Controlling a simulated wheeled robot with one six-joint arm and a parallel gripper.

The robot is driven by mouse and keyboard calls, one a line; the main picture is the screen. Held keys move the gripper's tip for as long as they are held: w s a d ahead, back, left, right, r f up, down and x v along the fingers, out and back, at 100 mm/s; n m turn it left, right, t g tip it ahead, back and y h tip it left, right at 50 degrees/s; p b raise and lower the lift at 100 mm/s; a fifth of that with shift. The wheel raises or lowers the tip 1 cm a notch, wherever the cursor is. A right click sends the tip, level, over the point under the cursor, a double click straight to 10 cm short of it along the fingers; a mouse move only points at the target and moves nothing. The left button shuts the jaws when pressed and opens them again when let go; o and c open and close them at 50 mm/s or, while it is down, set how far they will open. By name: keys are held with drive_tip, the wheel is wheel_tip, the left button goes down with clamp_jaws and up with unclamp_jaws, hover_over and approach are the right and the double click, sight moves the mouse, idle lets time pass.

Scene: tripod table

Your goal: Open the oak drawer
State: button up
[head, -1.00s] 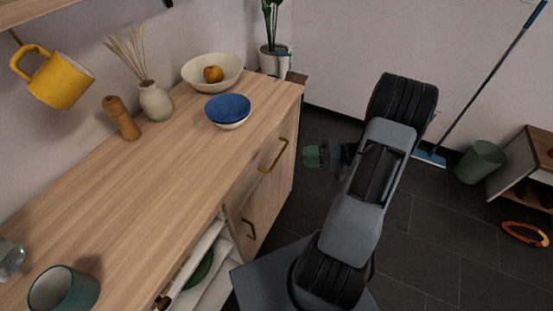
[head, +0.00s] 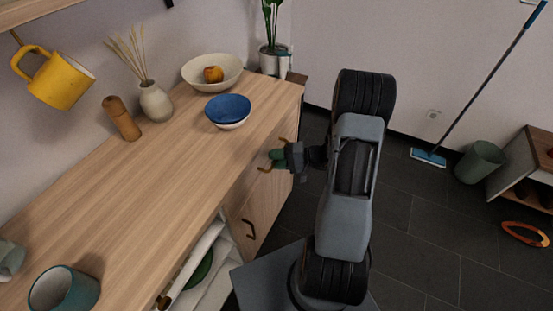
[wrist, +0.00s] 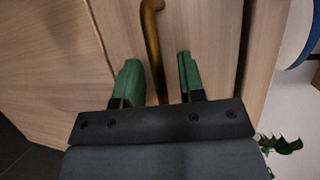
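The oak drawer (wrist: 205,50) is in the upper front of the light wood cabinet, and its front looks flush with the cabinet. Its brass bar handle (wrist: 152,40) runs between my gripper's two green fingers in the wrist view. My gripper (head: 275,158) is at the drawer front in the head view and covers the middle of the handle. In the wrist view my gripper (wrist: 158,78) is open, with a gap between each finger and the handle. Whether the fingertips touch the drawer front I cannot tell.
A lower front with a brass handle (head: 249,229) sits below. On the cabinet top (head: 160,190) stand a blue bowl (head: 228,108), a cream bowl (head: 200,78) with fruit, a vase (head: 156,102) and a teal cup (head: 62,290). The dark floor (head: 420,240) to the right is mostly clear.

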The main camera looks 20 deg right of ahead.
clamp_jaws()
idle(0.5)
